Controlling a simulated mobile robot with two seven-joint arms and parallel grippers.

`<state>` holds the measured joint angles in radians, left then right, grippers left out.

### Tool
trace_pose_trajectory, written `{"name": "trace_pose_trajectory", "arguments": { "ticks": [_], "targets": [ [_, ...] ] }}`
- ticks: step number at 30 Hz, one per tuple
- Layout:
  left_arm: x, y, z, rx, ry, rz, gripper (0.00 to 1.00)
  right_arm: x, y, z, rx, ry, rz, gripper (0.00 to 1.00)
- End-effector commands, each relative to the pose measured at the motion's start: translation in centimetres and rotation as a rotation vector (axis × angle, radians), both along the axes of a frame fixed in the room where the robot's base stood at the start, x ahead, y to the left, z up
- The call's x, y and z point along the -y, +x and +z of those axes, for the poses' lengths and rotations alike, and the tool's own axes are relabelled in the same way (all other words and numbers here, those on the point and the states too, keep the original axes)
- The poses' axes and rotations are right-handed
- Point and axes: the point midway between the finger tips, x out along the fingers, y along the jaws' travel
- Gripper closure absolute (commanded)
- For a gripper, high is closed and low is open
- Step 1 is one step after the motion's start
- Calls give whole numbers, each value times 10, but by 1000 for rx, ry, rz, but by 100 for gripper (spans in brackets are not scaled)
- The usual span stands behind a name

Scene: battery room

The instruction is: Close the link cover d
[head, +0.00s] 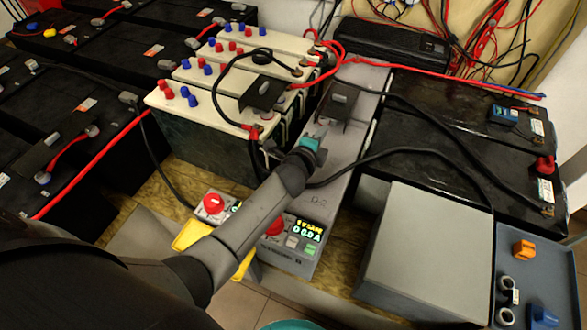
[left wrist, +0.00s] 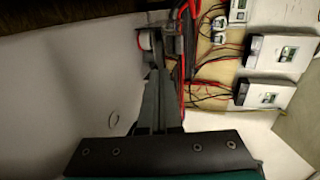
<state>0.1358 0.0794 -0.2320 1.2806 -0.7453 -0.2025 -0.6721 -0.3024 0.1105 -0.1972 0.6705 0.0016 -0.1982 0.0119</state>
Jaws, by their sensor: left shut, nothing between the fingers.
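A flat black cover plate (head: 263,93) stands tilted up above the terminals at the near right of the white-topped batteries (head: 190,95). A second dark plate-like shape (head: 341,97) stands on the grey strip to its right. I read no letter d on either. My left arm reaches in from the lower left, and my left gripper (head: 313,141) is at the grey strip, near and below the dark shape, largely foreshortened. In the left wrist view its fingers (left wrist: 156,78) are shut and empty, pointing at dark parts and red cables. My right gripper is not in view.
Red and black cables loop over the batteries. A control box with a lit display (head: 308,230) and a red knob (head: 213,204) stand at the front. A grey box (head: 430,235) and a tray of fittings (head: 567,275) are at right. Black batteries (head: 115,45) fill the left.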

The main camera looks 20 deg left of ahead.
Motion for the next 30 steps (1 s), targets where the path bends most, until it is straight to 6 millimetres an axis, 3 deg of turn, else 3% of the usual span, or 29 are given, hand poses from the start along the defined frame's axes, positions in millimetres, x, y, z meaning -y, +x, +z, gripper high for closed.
{"name": "trace_pose_trajectory", "arguments": {
  "ticks": [3,9,17,30],
  "targets": [
    [-3,-22,3,-3,2,5,100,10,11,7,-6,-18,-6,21],
    [-5,-47,5,-2,5,7,100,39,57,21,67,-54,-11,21],
    [-6,-94,8,-3,4,7,100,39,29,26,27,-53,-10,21],
    [-9,-161,31,-1,5,7,100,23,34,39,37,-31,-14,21]
  ]
}}
